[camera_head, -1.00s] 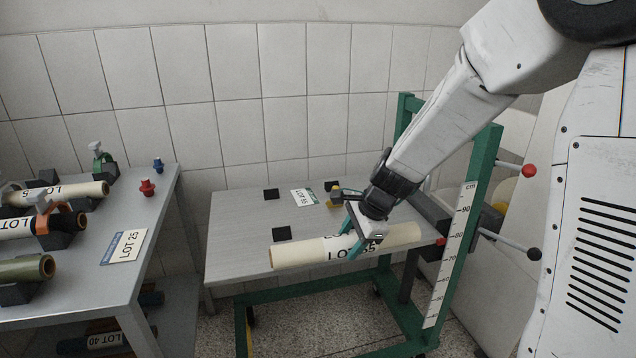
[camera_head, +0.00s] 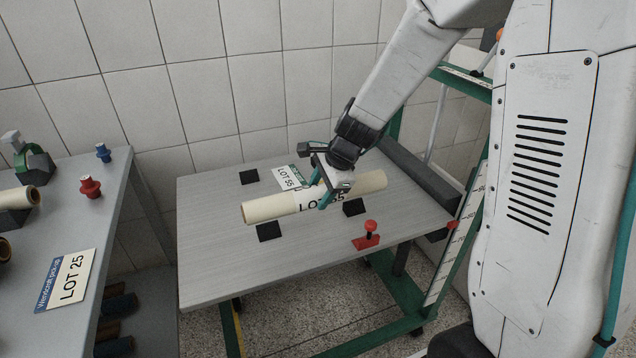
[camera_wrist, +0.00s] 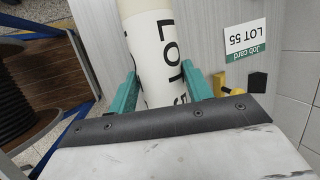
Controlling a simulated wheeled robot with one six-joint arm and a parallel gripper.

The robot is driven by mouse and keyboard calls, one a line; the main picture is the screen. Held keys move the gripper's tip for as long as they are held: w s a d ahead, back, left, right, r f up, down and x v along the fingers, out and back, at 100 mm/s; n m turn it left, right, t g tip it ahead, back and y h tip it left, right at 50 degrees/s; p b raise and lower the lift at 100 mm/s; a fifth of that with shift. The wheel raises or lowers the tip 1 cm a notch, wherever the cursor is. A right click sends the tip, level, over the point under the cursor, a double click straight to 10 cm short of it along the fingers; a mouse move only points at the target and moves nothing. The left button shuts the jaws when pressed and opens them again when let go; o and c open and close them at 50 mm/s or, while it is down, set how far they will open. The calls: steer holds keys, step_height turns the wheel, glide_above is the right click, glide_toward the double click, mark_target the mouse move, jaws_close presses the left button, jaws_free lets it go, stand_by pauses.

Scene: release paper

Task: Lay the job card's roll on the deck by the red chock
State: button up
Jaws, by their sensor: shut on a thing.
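A cream roll marked LOT 55 (camera_head: 270,208) lies lengthwise over the deck (camera_head: 215,255). My gripper (camera_head: 324,194) is shut around the roll's middle from above. In the wrist view its two teal fingers (camera_wrist: 161,88) sit on either side of the roll (camera_wrist: 150,45). The job card (camera_head: 287,178), also reading LOT 55 (camera_wrist: 246,38), lies flat on the deck behind the roll. The red chock (camera_head: 367,238) stands near the deck's front right edge, in front of the roll and apart from it. I cannot tell whether the roll touches the deck.
Black pads (camera_head: 249,176) (camera_head: 268,232) (camera_head: 354,207) lie on the deck. A yellow piece (camera_wrist: 222,84) is close beside one finger. A dark bar (camera_head: 425,182) runs along the deck's right side. A bench (camera_head: 120,215) with a LOT 25 card (camera_head: 66,281) stands left.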

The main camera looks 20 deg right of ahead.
steer(key=shift+f, duration=4.25)
steer(key=shift+f, duration=0.2)
steer(key=o, duration=1.3)
steer(key=shift+o, duration=0.2)
steer(key=v, duration=0.8)
steer(key=s+r+n+g+h, duration=0.1)
steer(key=s+r+n, duration=0.7)
steer(key=s, duration=0.5)
steer(key=s+r+n+g+h, duration=0.1)
steer(key=s+r+n+h, duration=0.1)
steer(key=s+r+n, duration=0.7)
steer(key=shift+s+r+n, duration=0.3)
steer(key=shift+s+r, duration=0.15)
steer(key=shift+s, duration=2.2)
